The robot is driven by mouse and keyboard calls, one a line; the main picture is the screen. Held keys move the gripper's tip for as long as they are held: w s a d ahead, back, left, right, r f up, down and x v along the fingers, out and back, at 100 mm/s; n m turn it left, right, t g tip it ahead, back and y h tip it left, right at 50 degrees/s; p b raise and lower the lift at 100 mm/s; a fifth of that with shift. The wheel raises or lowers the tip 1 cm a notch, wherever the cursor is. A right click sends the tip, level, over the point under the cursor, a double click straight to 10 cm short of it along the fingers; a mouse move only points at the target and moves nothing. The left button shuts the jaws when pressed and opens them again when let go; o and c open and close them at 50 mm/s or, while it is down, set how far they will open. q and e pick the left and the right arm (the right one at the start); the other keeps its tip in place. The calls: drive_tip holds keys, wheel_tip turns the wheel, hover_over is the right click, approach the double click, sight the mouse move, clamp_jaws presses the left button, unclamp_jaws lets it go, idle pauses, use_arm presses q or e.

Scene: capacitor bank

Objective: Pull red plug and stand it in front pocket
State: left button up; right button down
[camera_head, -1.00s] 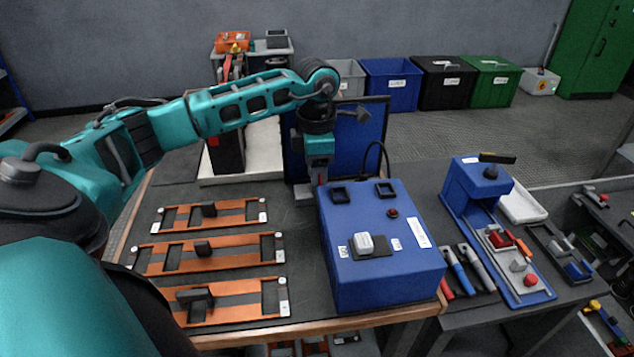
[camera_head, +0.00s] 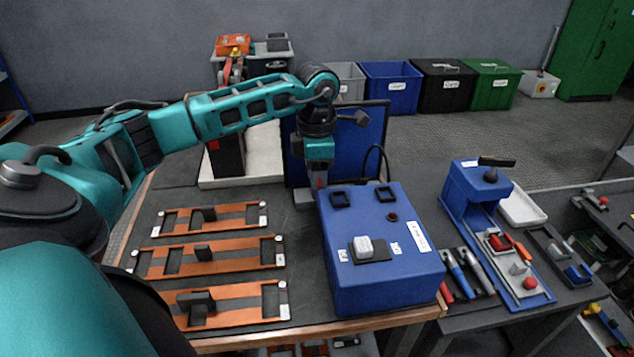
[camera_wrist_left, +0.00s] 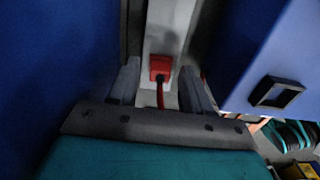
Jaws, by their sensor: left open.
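The red plug (camera_wrist_left: 160,68) sits against a pale grey upright post (camera_wrist_left: 168,30) in the left wrist view, with a red cable hanging below it. My left gripper (camera_wrist_left: 160,88) is open, with one finger on each side of the plug and cable; I cannot tell whether they touch. In the head view my left gripper (camera_head: 318,185) points down behind the blue box (camera_head: 385,285), and the plug is mostly hidden there. Two square black-rimmed pockets (camera_head: 340,200) (camera_head: 385,194) are on the box's top; one pocket (camera_wrist_left: 276,92) also shows in the wrist view. I cannot tell which is the front pocket. My right gripper is not in view.
A blue panel (camera_head: 360,150) stands close behind the gripper. A black cable (camera_head: 378,150) arches at the box's back. Several orange racks (camera_head: 215,255) lie left of the box.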

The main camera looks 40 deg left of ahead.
use_arm(q)
drive_tip(key=shift+c, duration=0.4)
clamp_jaws()
idle(0.4)
drive_tip(key=shift+r, duration=0.1)
drive_tip(key=shift+r+p, duration=2.65)
drive_tip(key=shift+r, duration=0.3)
